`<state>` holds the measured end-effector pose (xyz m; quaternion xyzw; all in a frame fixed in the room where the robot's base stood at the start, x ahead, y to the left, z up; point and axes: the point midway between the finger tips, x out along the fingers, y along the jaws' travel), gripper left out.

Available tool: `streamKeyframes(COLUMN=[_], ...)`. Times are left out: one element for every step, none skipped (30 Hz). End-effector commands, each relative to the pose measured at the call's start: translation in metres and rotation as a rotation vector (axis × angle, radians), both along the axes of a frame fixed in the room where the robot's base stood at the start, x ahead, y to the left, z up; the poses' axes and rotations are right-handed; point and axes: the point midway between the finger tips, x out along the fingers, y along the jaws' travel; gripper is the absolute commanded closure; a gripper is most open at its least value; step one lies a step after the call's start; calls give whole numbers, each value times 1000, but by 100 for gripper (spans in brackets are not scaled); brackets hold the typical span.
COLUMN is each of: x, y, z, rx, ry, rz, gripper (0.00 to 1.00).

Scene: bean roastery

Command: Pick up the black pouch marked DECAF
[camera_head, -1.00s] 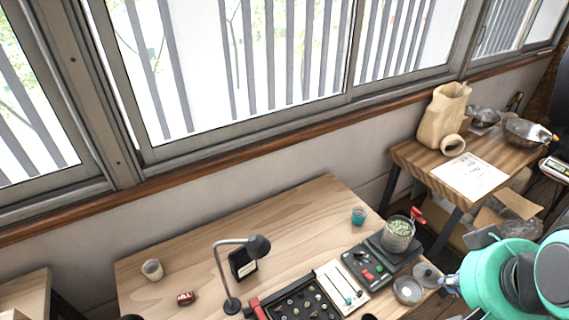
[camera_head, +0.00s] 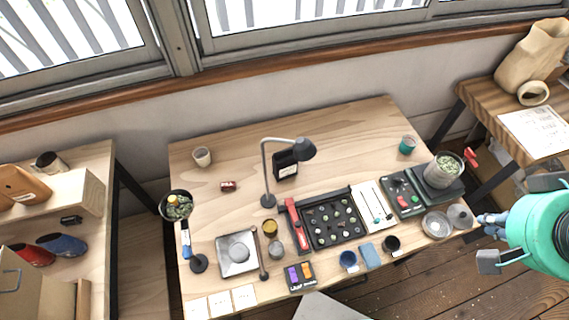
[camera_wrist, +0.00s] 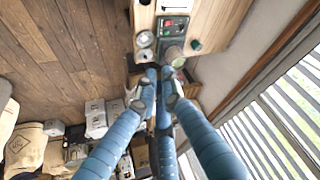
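A small black pouch (camera_head: 286,165) with a pale label stands at the back middle of the wooden table (camera_head: 350,125), partly behind the desk lamp. Its lettering is too small to read. My gripper (camera_head: 490,218) is at the far right of the head view, by the table's right end, far from the pouch. In the wrist view, the blue fingers of my gripper (camera_wrist: 160,76) look spread apart with nothing between them. The pouch cannot be made out in the wrist view.
In front are a black bean tray (camera_head: 332,246), a scale with a container of green beans (camera_head: 443,171), and small cups. The table's back right is mostly clear.

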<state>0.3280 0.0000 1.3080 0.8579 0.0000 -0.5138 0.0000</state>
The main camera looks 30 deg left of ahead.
Motion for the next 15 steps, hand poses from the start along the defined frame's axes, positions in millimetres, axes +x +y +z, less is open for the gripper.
streamKeyframes(x=[0,0,0,0,0,0,0,0,0,0,0,0,0,0,0], y=[0,0,0,0,0,0,0,0,0,0,0,0,0,0,0], z=[0,0,0,0,0,0,0,0,0,0,0,0,0,0,0], rx=[0,0,0,0,0,0,0,0,0,0,0,0,0,0,0], ry=[0,0,0,0,0,0,0,0,0,0,0,0,0,0,0], rz=[0,0,0,0,0,0,0,0,0,0,0,0,0,0,0], gripper=[78,72,64,58,52,44,38,32,24,18,17,17,17,17,17])
